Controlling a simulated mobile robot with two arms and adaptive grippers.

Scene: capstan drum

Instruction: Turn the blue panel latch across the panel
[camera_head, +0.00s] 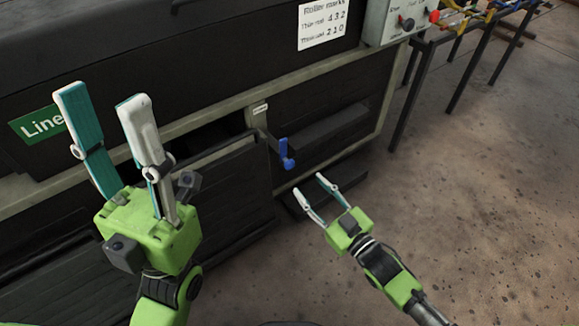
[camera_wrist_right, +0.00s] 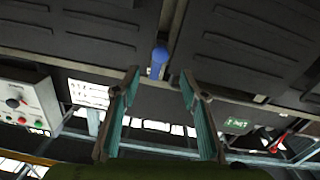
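The blue panel latch (camera_head: 287,153) sits on the pale upright post between two dark panels, its length running roughly up and down. It also shows in the right wrist view (camera_wrist_right: 159,61), just beyond my fingertips and between them. My right gripper (camera_head: 309,185) is open and empty, below and right of the latch in the head view, with its fingers pointing toward the machine. It appears apart from the latch. The dark right panel (camera_head: 325,112) lies beside the latch. My left gripper (camera_head: 101,97) is open and empty in front of the machine's left side.
A dark bar handle (camera_head: 212,151) stands out from the left panel. A dark step (camera_head: 330,186) projects low below the latch. A control box (camera_head: 392,22) with a red button is at the upper right. Open concrete floor (camera_head: 480,190) lies to the right.

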